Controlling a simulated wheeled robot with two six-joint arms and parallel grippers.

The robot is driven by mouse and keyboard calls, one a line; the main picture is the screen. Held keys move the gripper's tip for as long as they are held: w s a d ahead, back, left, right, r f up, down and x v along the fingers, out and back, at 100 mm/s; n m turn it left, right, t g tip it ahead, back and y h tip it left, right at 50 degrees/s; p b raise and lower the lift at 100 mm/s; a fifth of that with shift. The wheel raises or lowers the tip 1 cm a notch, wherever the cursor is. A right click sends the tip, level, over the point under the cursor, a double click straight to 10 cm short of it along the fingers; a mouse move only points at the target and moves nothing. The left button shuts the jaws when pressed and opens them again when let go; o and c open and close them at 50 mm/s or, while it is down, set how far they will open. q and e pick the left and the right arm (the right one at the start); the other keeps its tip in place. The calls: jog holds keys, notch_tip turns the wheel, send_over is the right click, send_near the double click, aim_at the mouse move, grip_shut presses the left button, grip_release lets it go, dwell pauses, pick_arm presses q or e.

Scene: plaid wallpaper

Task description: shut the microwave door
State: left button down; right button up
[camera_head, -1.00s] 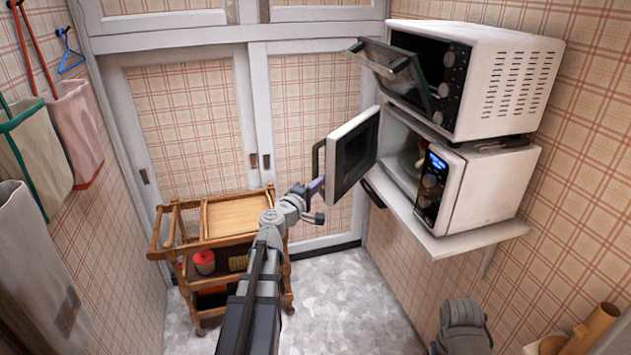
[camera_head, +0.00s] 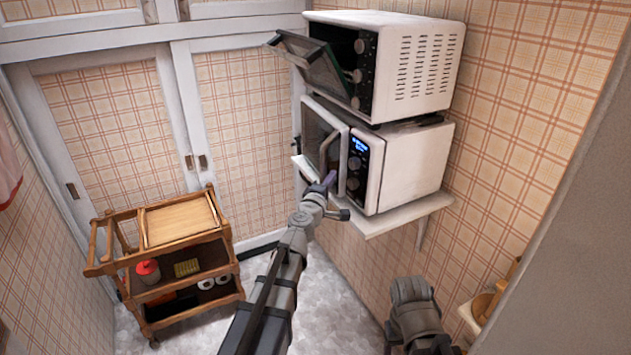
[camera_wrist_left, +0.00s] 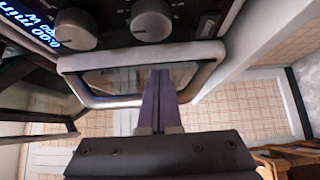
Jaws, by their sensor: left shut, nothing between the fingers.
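The lower microwave (camera_head: 405,165) is white with a lit blue display and knobs. Its door (camera_head: 318,130) stands at the front, closed or nearly closed; I cannot tell if it is flush. The door's looped handle (camera_head: 326,158) also shows in the left wrist view (camera_wrist_left: 205,80). My left gripper (camera_head: 330,181) is shut and empty, its fingertips at the lower part of the door by the handle. In the left wrist view the shut fingers (camera_wrist_left: 158,85) overlap the handle loop, below the knobs. My right gripper is not visible; only part of that arm shows.
A second white oven (camera_head: 415,65) with its door (camera_head: 310,62) tilted open sits on top. A wall shelf (camera_head: 400,217) carries both. A wooden trolley (camera_head: 105,268) stands at the left. Floor is clear between trolley and right wall.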

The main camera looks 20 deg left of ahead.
pick_arm(q)
jog(key=shift+w+d, duration=0.45)
jog(key=shift+d, duration=0.15)
jog(key=shift+s, duration=0.1)
